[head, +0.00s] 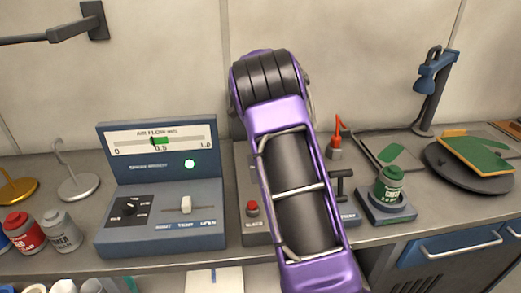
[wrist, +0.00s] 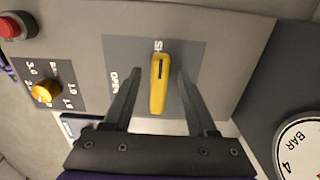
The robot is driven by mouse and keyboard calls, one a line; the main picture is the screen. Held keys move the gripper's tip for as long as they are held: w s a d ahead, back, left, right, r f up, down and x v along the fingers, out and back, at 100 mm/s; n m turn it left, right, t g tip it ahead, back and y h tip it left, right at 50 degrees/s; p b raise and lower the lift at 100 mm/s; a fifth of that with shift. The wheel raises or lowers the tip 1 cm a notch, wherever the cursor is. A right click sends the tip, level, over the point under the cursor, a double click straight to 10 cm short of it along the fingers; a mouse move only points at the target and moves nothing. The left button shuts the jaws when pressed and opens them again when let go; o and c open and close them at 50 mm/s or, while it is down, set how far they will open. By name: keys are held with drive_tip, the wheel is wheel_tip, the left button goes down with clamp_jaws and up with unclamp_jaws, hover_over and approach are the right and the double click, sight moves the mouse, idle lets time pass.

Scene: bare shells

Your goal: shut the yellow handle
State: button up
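The yellow handle (wrist: 158,92) sits on a dark grey plate (wrist: 192,62) in the wrist view. It lies nearly upright in the picture, its upper end by a partly covered label starting "SH". The word "OPEN" is printed to its left. My gripper (wrist: 159,70) has its two dark fingers apart, one on each side of the handle, with a visible gap on both sides. Whether the fingers reach down to the handle's depth I cannot tell. In the head view my purple arm covers the middle of the bench, and handle and gripper are hidden.
In the wrist view, an orange knob (wrist: 46,91) and a red button (wrist: 16,25) are at left, a BAR gauge (wrist: 304,146) at lower right. In the head view, an air flow meter (head: 160,150) stands left of my arm, a green jar (head: 390,183) right.

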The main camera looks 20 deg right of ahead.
wheel_tip(320, 180, up, 17)
drive_tip(key=shift+r, duration=0.2)
idle(0.5)
drive_tip(key=shift+s, duration=0.1)
idle(0.3)
